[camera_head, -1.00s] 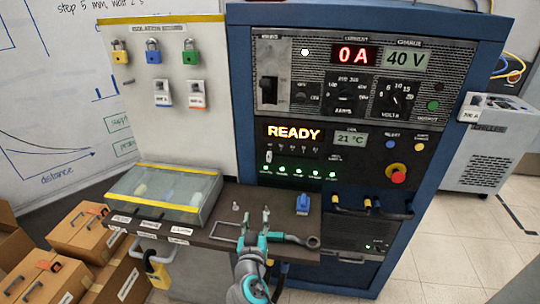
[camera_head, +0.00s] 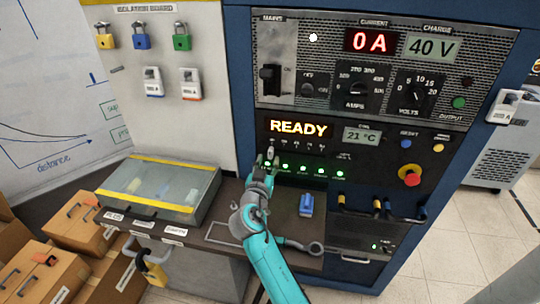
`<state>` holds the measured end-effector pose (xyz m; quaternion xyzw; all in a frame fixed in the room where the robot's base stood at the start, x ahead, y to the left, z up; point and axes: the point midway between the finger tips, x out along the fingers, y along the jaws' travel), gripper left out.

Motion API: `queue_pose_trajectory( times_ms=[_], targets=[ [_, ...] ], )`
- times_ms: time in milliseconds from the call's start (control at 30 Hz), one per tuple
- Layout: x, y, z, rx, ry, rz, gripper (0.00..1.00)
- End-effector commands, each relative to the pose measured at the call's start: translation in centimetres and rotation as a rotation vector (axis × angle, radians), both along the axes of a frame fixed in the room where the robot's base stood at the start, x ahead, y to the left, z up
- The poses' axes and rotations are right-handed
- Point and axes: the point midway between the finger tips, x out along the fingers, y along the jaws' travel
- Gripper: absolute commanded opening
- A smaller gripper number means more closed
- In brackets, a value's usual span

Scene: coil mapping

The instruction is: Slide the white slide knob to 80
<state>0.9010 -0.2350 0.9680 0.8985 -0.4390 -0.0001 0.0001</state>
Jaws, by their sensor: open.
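The white slide knob (camera_head: 270,154) shows below the left part of the lit READY display, at the left end of a row of small marks too small to read. My gripper (camera_head: 266,160) is open and points up at the panel, its fingertips right around or just in front of the knob. The fingers partly cover the knob, and I cannot tell whether they touch it.
The READY display (camera_head: 298,127) is just above, and several green lights (camera_head: 303,168) run to the right. A red stop button (camera_head: 409,175) sits farther right. A blue object (camera_head: 306,204) lies on the shelf beside my arm. A glass-topped box (camera_head: 160,184) stands left.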

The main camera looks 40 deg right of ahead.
Motion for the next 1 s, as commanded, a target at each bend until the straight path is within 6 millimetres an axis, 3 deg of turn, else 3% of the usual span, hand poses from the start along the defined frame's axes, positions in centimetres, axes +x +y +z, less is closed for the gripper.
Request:
queue_pose_trajectory(
  times_ms=[233, 633, 667, 800, 833, 1000],
  targets=[
    [1.9, -2.5, 0.0, 0.001, 0.001, -0.001, 0.42],
    [2.4, -3.0, 0.0, 0.0, 0.0, 0.001, 0.42],
    [2.4, -3.0, 0.0, 0.0, 0.0, 0.001, 0.39],
    [2.3, -3.0, 0.0, 0.0, 0.0, 0.001, 0.04],
    [2.3, -3.0, 0.0, 0.0, 0.0, 0.001, 0.0],
    [2.3, -3.0, 0.0, 0.0, 0.0, 0.001, 0.0]
  ],
)
